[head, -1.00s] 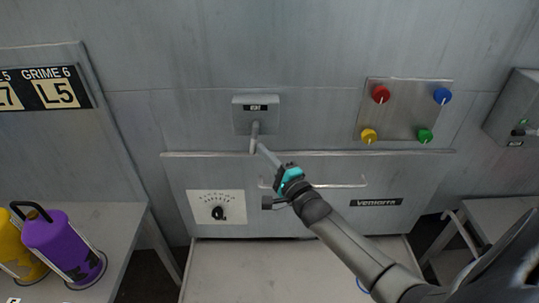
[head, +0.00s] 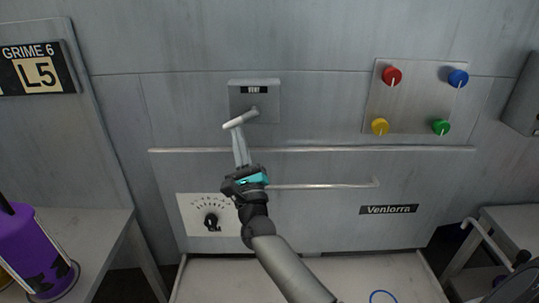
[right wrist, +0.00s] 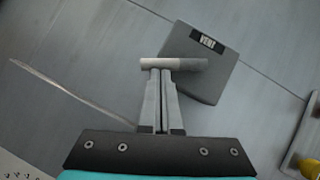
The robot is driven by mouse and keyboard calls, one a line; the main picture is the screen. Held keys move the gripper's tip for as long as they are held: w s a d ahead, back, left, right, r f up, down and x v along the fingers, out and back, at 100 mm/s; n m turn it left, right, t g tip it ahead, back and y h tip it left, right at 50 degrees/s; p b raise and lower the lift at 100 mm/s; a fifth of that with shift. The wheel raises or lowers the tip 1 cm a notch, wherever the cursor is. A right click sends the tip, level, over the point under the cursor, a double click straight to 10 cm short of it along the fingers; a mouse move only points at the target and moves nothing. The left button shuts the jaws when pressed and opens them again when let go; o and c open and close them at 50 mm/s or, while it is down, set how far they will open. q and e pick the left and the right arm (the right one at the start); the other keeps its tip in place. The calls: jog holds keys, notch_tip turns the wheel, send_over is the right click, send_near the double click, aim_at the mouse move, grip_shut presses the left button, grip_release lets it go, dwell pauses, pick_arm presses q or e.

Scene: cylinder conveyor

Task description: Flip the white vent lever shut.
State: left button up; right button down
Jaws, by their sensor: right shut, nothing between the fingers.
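The white vent lever (head: 240,119) sits on a grey box labelled VENT (head: 270,105) on the wall panel. It now points left and slightly down from its pivot. My right gripper (head: 238,134) is shut and empty, with its fingertips just under the lever's left part and seemingly against it. In the right wrist view the closed fingertips (right wrist: 159,74) meet the underside of the lever (right wrist: 174,64), which lies nearly level across the view in front of the box (right wrist: 205,75). My left gripper is out of view.
A long rail handle (head: 325,185) and a dial (head: 211,221) are on the drawer front below. Red, blue, yellow and green knobs sit on a plate (head: 415,100) to the right. A purple canister (head: 32,255) stands at left.

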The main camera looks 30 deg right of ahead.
jog(key=m+h+b, duration=0.1)
jog(key=m, duration=0.1)
jog(key=a+r+m+g+h+b, duration=0.1)
jog(key=m+h+b, duration=0.2)
jog(key=m+h, duration=0.1)
jog(key=shift+w+a+r+m+g, duration=0.15)
jog(key=shift+w+m+g, duration=0.15)
jog(key=shift+w+m, duration=0.1)
jog(key=shift+r+m+b, duration=0.15)
jog(key=shift+m+b, duration=0.25)
jog(key=shift+b, duration=0.1)
jog(key=shift+a+r+m+g+h+b, duration=0.1)
jog(key=shift+r+m+g+h+b, duration=0.15)
jog(key=shift+m+h, duration=0.35)
jog(key=shift+w, duration=0.1)
jog(key=shift+r+m+g+h, duration=0.1)
jog(key=shift+m+g+h, duration=0.15)
jog(key=shift+m+h, duration=0.05)
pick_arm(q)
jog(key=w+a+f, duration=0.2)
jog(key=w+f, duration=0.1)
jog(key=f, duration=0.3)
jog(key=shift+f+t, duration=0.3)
